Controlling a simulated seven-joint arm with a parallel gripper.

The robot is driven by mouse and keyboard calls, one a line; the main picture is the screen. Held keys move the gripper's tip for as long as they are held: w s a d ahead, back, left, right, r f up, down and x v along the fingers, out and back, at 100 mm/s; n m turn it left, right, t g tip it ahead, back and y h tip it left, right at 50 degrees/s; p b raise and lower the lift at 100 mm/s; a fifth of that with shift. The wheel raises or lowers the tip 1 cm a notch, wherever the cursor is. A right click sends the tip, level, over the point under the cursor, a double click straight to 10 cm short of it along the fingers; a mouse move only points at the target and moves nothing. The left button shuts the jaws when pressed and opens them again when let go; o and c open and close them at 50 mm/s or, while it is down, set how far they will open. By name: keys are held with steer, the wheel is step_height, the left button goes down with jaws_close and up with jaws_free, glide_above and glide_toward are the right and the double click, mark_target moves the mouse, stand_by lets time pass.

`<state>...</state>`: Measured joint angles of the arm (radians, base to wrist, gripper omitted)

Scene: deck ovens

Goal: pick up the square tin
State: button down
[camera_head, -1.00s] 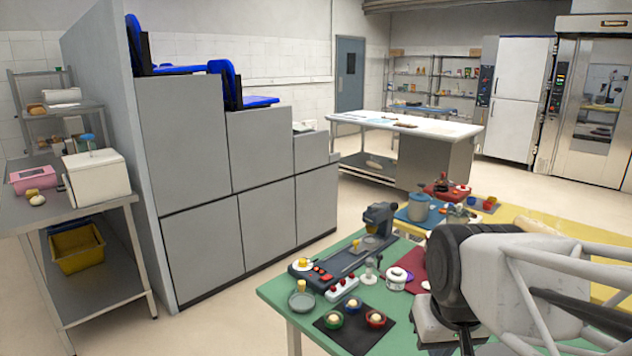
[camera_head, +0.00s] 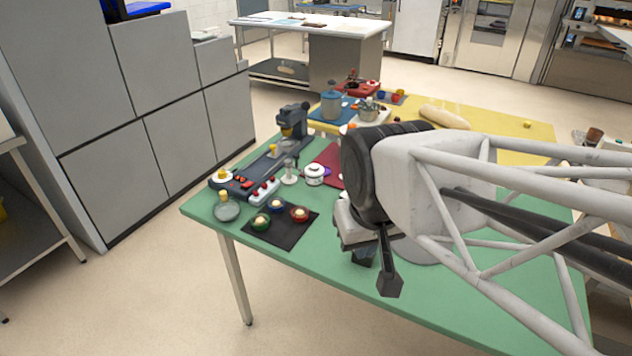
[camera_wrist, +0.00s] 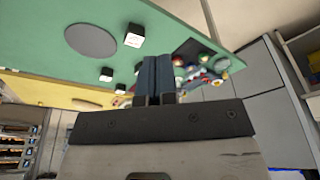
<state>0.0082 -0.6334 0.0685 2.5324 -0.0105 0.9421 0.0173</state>
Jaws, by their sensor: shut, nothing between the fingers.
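My gripper (camera_head: 376,272) hangs over the front part of the green table in the head view, seen from the side. In the wrist view its two dark fingers (camera_wrist: 164,65) are together with nothing between them. I cannot single out the square tin for certain. Several small dark block-like things with pale faces show on the table in the wrist view, one (camera_wrist: 134,35) near the grey disc and another (camera_wrist: 106,74) further down. They are too small to name. My arm hides much of the right part of the table in the head view.
The green table (camera_head: 330,255) holds a black mat (camera_head: 283,235) with small coloured bowls, a dark machine (camera_head: 262,165), a glass dish (camera_head: 227,210) and a white lidded pot (camera_head: 314,174). A grey disc (camera_wrist: 90,41) lies on bare green surface. A yellow table section (camera_head: 500,140) lies behind.

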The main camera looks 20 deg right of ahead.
steer(key=c, duration=1.8)
jaws_free()
steer(key=o, duration=1.7)
steer(key=shift+w, duration=0.1)
steer(key=w+d+f+m+g, duration=0.1)
steer(key=w+d+f+m, duration=0.1)
steer(key=w+f, duration=0.4)
steer(key=w+d+f+m, duration=0.3)
steer(key=w+d+f, duration=0.2)
steer(key=w+f, duration=0.2)
steer(key=w+d+f+m+g, duration=0.1)
steer(key=w+d+f+m, duration=0.1)
steer(key=w+d+f, duration=0.2)
steer(key=shift+w+d+f+m+g, duration=0.15)
steer(key=shift+w+f, duration=0.5)
steer(key=shift+f, duration=0.2)
steer(key=shift+w+d+f+m+g, duration=0.1)
steer(key=shift+w+f+m+g, duration=0.05)
steer(key=shift+w+f, duration=0.6)
steer(key=shift+w+d+f, duration=0.1)
steer(key=shift+d+f, duration=0.15)
steer(key=shift+f, duration=0.35)
